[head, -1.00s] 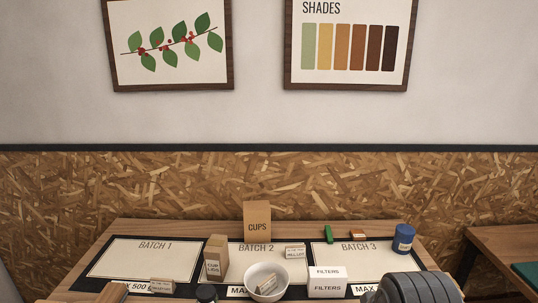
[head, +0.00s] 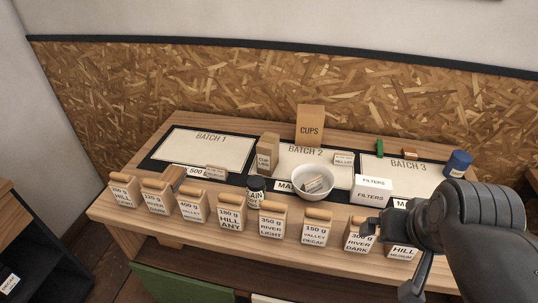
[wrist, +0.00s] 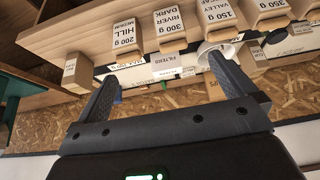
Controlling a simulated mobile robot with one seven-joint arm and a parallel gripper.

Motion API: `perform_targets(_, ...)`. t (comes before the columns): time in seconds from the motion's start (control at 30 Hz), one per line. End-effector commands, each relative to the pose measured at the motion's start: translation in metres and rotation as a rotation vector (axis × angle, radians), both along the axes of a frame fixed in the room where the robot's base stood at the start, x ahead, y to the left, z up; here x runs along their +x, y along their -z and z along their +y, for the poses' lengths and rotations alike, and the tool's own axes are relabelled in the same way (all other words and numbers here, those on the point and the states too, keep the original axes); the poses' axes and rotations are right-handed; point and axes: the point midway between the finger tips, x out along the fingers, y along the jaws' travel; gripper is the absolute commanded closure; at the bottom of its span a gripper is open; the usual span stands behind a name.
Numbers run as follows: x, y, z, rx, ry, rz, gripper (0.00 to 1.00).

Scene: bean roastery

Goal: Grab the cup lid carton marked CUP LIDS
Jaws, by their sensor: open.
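The cup lid carton (head: 267,151) is a small upright brown box with a white CUP LIDS label on its front. In the head view it stands between the BATCH 1 and BATCH 2 mats, left of the white bowl. My gripper (head: 390,258) is at the lower right of the head view, in front of the table's right part, well apart from the carton. Its two fingers are spread and empty, as the wrist view also shows (wrist: 165,70).
A row of coffee bags (head: 230,218) lines the table's front edge. The white bowl (head: 312,183), dark jar (head: 255,190), CUPS carton (head: 309,125) and FILTERS box (head: 371,189) stand behind it. A blue canister (head: 457,164) is at the right. The BATCH 1 mat (head: 208,149) is mostly bare.

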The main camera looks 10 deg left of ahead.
Motion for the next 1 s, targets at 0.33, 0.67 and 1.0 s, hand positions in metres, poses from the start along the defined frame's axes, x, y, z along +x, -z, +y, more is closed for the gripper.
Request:
perform_targets(0.33,0.0,0.0,0.0,0.0,0.0,0.0,0.11)
perform_targets(0.67,0.0,0.0,0.0,0.0,0.0,0.0,0.25)
perform_targets(1.0,0.042,-0.02,0.013,0.018,0.005,0.024,0.25)
